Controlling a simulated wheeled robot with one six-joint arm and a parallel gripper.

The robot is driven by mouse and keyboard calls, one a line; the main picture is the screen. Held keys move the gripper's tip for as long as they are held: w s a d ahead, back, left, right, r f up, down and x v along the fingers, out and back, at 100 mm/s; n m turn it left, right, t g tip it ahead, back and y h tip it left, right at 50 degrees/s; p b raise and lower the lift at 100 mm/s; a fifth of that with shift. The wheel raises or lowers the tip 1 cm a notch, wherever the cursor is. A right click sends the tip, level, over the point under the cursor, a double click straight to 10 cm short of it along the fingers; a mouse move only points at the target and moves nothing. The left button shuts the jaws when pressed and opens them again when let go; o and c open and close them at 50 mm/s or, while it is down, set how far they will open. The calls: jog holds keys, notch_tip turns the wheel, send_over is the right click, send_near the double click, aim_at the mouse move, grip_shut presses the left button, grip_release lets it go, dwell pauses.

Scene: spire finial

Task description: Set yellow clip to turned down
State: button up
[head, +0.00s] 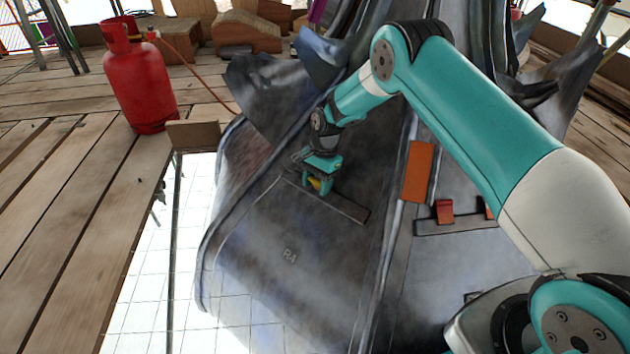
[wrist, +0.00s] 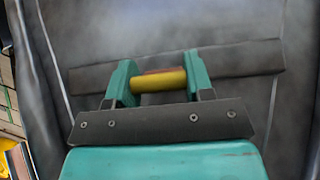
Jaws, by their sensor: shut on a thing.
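The yellow clip (wrist: 158,81) lies crosswise between the two teal fingers of my gripper (wrist: 157,84) in the wrist view. My gripper is shut on it, with a finger at each end. A thin reddish-brown edge shows just behind the clip. The clip is in front of a dark flat bar (wrist: 240,60) on the grey metal sheet. In the head view my gripper (head: 320,182) is at the bar's upper left part, and only a bit of yellow (head: 315,183) shows. The clip's full shape and its angle to the sheet are hidden by the fingers.
The grey sheet (head: 300,285) is marked R4. An orange block (head: 418,172) and a red clip (head: 444,211) on another bar are to the right. A red gas cylinder (head: 138,80) stands on planks at the left. A gap shows beside the sheet's left edge.

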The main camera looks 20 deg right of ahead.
jog(key=shift+w+d+g+y, duration=0.25)
jog(key=shift+d+g+y, duration=0.15)
jog(key=shift+g+y, duration=0.45)
jog(key=shift+w+d+y, duration=0.1)
jog(key=shift+d+y, duration=0.05)
jog(key=shift+y, duration=0.3)
jog(key=shift+r+b, duration=0.15)
jog(key=shift+b, duration=0.2)
jog(key=o, duration=0.9)
notch_tip(320, 180, up, 20)
jog(key=p, duration=1)
jog(key=shift+c, duration=0.3)
